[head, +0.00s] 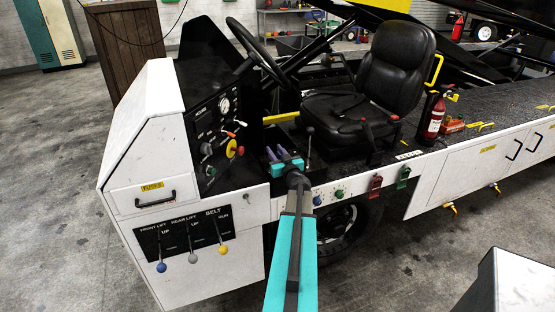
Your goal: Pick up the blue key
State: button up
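I cannot make out a blue key anywhere in the head view. My gripper (277,152) is at the end of my teal arm, over the floor area between the dash panel and the seat. Its two purple fingers point away from me and look parted, with nothing visible between them. The dash panel (213,122) left of it carries a gauge, a red knob, a yellow knob and small levers. The space just beyond the fingers is dark, and my gripper hides part of it.
A black seat (385,85) and steering wheel (257,50) stand close behind my gripper. Below the dash, a panel has blue (161,267), grey and yellow lever knobs. A fire extinguisher (435,117) stands right of the seat. Open floor lies left.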

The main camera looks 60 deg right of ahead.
grip_shut()
jog(key=shift+r, duration=0.15)
jog(key=shift+r, duration=0.4)
notch_tip(320, 180, up, 3)
jog(key=shift+s+a+f, duration=0.1)
jog(key=shift+s+f, duration=0.05)
jog(key=shift+f, duration=0.05)
jog(key=v, duration=0.3)
jog(key=b+v, duration=0.1)
jog(key=v, duration=0.2)
jog(key=w+a+v, duration=0.1)
jog(key=v, duration=0.3)
jog(key=shift+s+a+r+b, duration=0.15)
jog(key=shift+a+r+b, duration=0.05)
jog(key=shift+r+b, duration=0.2)
jog(key=shift+s+r+p, duration=0.1)
jog(key=shift+r+p, duration=0.05)
jog(key=shift+p, duration=0.25)
jog(key=shift+s+a+p, duration=0.1)
jog(key=shift+a+p, duration=0.05)
jog(key=shift+p, duration=0.55)
